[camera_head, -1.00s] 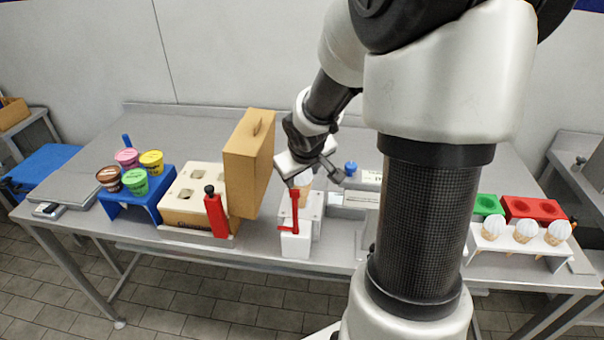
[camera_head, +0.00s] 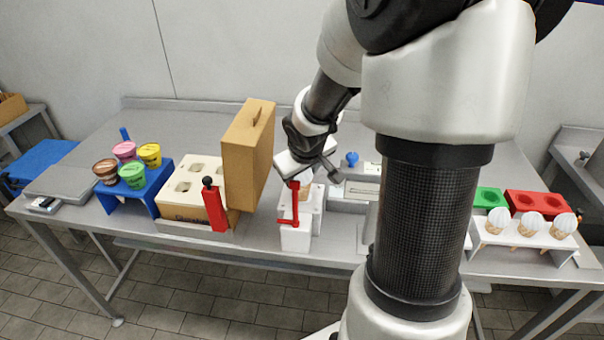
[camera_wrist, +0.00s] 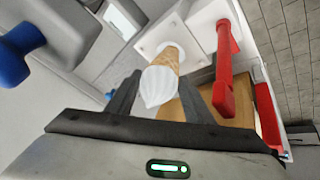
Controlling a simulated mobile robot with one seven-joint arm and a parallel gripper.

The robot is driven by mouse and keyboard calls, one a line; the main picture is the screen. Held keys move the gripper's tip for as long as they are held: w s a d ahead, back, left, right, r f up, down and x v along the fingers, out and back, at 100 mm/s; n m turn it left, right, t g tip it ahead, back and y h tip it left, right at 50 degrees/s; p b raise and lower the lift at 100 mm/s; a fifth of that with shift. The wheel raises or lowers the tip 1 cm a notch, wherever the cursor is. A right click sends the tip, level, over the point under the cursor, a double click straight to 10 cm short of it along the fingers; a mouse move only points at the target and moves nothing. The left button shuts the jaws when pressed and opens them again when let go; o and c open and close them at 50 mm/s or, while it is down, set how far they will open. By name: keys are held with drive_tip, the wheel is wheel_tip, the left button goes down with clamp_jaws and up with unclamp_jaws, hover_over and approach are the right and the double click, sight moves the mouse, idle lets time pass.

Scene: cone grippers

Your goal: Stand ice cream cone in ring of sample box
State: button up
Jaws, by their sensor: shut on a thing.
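My gripper (camera_head: 308,172) is shut on an ice cream cone (camera_wrist: 165,78) with a white top and a brown waffle body. In the wrist view the cone lies between the two dark fingers, its white top nearest the camera and its narrow end toward a white block. In the head view the cone (camera_head: 305,186) is partly hidden behind the gripper and a red lever. The white block (camera_head: 296,238) stands directly below. The sample box (camera_head: 183,212), cream-topped with square openings, stands to the left; I cannot make out its rings.
A tall brown panel (camera_head: 246,155) rises between the sample box and my gripper. A blue stand (camera_head: 152,200) holds several coloured tubs at left. Several cones stand in a white rack (camera_head: 527,242) at right. The red lever (camera_wrist: 226,60) is close by.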

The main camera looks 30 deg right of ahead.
drive_tip(key=shift+f, duration=0.25)
drive_tip(key=o, duration=0.9)
drive_tip(key=shift+c, duration=0.2)
